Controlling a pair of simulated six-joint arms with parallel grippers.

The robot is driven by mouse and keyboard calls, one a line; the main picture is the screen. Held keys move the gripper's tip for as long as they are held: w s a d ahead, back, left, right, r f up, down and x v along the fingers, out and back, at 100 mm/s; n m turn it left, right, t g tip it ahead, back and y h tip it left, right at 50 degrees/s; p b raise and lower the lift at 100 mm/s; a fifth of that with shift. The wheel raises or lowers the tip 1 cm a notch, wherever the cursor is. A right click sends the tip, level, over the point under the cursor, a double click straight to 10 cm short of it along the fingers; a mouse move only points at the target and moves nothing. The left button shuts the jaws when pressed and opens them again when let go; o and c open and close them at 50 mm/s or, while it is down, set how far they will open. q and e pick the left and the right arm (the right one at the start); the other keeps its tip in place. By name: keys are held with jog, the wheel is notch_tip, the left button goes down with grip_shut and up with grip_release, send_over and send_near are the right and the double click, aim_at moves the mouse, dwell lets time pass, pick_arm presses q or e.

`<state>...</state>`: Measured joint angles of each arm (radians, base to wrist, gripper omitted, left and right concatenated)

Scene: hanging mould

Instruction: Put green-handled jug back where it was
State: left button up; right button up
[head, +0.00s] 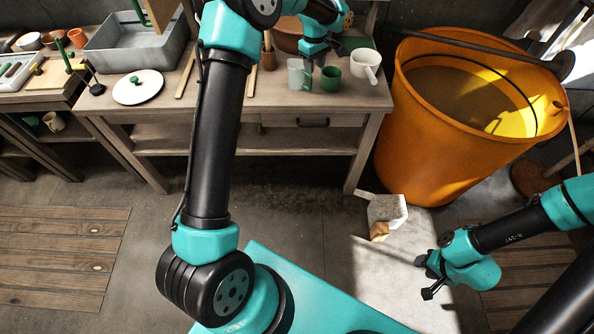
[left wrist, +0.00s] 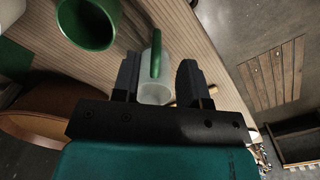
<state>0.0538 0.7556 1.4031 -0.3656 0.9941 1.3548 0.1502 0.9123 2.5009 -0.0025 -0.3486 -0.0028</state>
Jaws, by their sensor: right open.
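The pale grey jug (head: 296,76) with a green handle stands on the wooden table, left of a green cup (head: 331,79). My left gripper (head: 315,62) is just above and beside the jug. In the left wrist view, the jug's body (left wrist: 153,92) and its green handle (left wrist: 156,55) show between the two fingers of my left gripper (left wrist: 158,78). Those fingers are open, with a gap on each side of the handle. The jug's lower part is partly hidden by the gripper. My right gripper (head: 430,278) is open and empty, low over the floor, far from the table.
A white pot (head: 366,62) stands right of the green cup, which also shows in the left wrist view (left wrist: 88,22). A white lid (head: 138,88) and a grey basin (head: 125,45) lie further left. A large orange tub (head: 435,150) stands right of the table.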

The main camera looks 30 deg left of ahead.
pick_arm(q)
jog(key=s+d+f+m, duration=0.1)
jog(key=s+f, duration=0.1)
jog(key=f, duration=0.2)
jog(key=s+d+f+m+h, duration=0.1)
jog(key=s+d+f, duration=0.1)
jog(key=f, duration=0.2)
jog(key=s+d+f+m, duration=0.2)
jog(key=f, duration=0.2)
jog(key=shift+s+d+f+h, duration=0.15)
jog(key=shift+s+d+h, duration=0.05)
jog(key=shift+s+h, duration=0.1)
jog(key=s+d+f+m, duration=0.2)
jog(key=s+f, duration=0.2)
jog(key=s, duration=0.5)
jog(key=s+d+f+m+h, duration=0.1)
jog(key=s+d+f+m, duration=0.2)
jog(key=s, duration=0.7)
jog(key=s+d+f+m, duration=0.2)
jog(key=s+f, duration=0.4)
jog(key=s, duration=0.4)
jog(key=shift+d+m+t+h, duration=0.3)
jog(key=shift+m+t, duration=0.1)
jog(key=shift+m, duration=0.1)
jog(key=shift+f, duration=0.1)
